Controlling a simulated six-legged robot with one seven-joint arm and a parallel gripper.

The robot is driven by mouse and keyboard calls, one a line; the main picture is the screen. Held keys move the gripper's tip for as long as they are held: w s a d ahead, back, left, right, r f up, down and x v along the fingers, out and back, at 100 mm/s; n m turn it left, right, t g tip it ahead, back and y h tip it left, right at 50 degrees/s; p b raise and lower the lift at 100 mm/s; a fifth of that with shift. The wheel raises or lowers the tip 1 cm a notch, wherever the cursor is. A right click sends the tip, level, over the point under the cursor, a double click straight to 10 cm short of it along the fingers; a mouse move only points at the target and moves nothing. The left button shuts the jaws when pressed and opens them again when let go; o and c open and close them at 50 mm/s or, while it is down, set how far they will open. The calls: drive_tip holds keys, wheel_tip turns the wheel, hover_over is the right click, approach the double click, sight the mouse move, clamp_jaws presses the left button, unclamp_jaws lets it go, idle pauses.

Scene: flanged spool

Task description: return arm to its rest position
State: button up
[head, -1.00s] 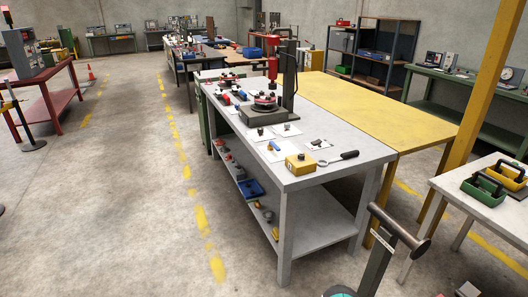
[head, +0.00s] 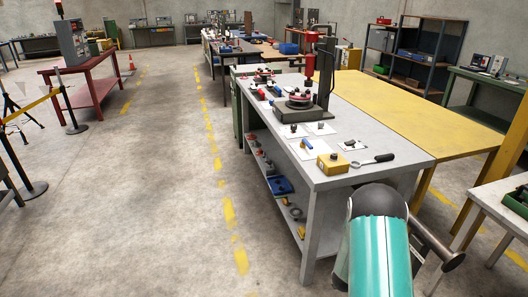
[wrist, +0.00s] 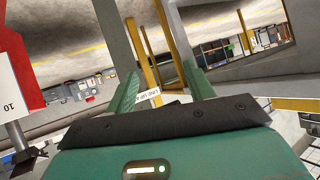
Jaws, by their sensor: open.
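My teal arm link (head: 375,255) with a dark rounded joint rises at the lower right of the head view, in front of the grey workbench (head: 385,155). My gripper (wrist: 138,22) shows in the wrist view as two separated fingers reaching up from the teal body. It is open, with nothing seen between the fingers. The gripper's tips cannot be made out in the head view. A red round flanged part (head: 300,99) sits on the dark base of the press stand (head: 325,75) on the workbench, well apart from my arm.
A yellow box (head: 332,164) and a black-handled tool (head: 373,160) lie near the workbench's front edge. A yellow table (head: 420,115) adjoins it on the right. A white-topped table (head: 490,205) stands at the lower right. The floor aisle (head: 150,190) on the left is clear.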

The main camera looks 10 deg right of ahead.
drive_tip(key=w+a+r+n+t+y, duration=0.1)
drive_tip(key=w+a+r+n+y, duration=0.15)
drive_tip(key=a+r, duration=0.6)
drive_tip(key=w+a+r+n+t+y, duration=0.1)
drive_tip(key=a+r+y, duration=0.3)
drive_tip(key=r, duration=0.8)
drive_tip(key=s+a+r+n+y, duration=0.2)
drive_tip(key=s+a+r+n, duration=0.2)
drive_tip(key=s+a+r, duration=0.5)
drive_tip(key=s+a+r+n+g, duration=0.1)
drive_tip(key=s+r, duration=0.4)
drive_tip(key=s, duration=0.5)
drive_tip(key=s+a+r+n+g, duration=0.2)
drive_tip(key=s+a+r+n, duration=0.2)
drive_tip(key=s, duration=0.7)
wheel_tip(320, 180, up, 2)
drive_tip(key=shift+s+a+g+y, duration=0.25)
drive_tip(key=shift+a+g+y, duration=0.1)
drive_tip(key=shift+a, duration=0.8)
drive_tip(key=c, duration=0.4)
drive_tip(key=shift+o, duration=0.2)
drive_tip(key=shift+d, duration=0.15)
